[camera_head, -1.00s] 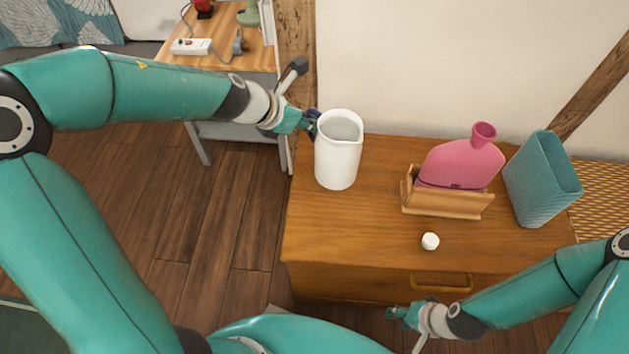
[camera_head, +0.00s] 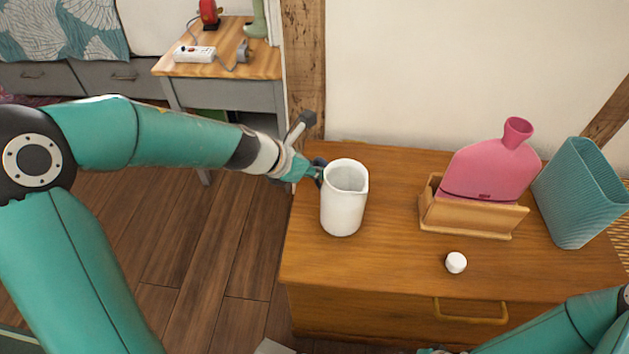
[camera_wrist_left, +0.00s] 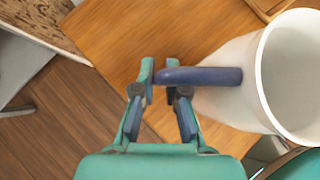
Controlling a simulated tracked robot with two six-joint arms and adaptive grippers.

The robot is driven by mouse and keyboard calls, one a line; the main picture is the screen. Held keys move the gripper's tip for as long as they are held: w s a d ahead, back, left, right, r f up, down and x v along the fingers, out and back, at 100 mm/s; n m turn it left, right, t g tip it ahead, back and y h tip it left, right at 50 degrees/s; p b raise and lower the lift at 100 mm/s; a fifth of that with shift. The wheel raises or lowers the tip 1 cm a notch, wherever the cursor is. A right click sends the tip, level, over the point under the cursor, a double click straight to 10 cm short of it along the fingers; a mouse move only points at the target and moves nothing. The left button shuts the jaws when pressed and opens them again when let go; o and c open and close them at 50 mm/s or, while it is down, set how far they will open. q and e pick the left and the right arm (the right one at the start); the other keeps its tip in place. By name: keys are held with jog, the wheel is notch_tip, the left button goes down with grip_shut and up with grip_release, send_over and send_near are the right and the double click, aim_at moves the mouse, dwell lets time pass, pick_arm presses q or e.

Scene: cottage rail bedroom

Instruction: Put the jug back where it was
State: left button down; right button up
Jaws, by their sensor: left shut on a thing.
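The jug (camera_head: 343,207) is white and upright, with a spout at its rim, over the left part of the wooden dresser top (camera_head: 395,255). I cannot tell whether its base touches the wood. My left gripper (camera_head: 314,172) comes from the left and is shut on the jug's blue handle. In the left wrist view, the fingers (camera_wrist_left: 161,84) are at the end of the handle (camera_wrist_left: 205,76), and the jug (camera_wrist_left: 238,90) is to the right, partly cut off by the frame. My right arm shows at the lower right; its gripper is almost wholly cut off by the bottom edge.
A pink vase-like bottle (camera_head: 490,167) sits in a wooden holder (camera_head: 468,218), with a ribbed teal vase (camera_head: 580,195) to its right. A small white knob-like object (camera_head: 456,262) lies in front. Clear wood lies between jug and holder. A side table (camera_head: 258,62) stands at the back left.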

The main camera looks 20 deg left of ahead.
pick_arm(q)
notch_tip(320, 180, down, 2)
jog(key=shift+f+b, duration=0.1)
jog(key=shift+b, duration=0.45)
pick_arm(e)
jog(key=shift+f, duration=0.95)
pick_arm(q)
jog(key=c, duration=1.2)
grip_release()
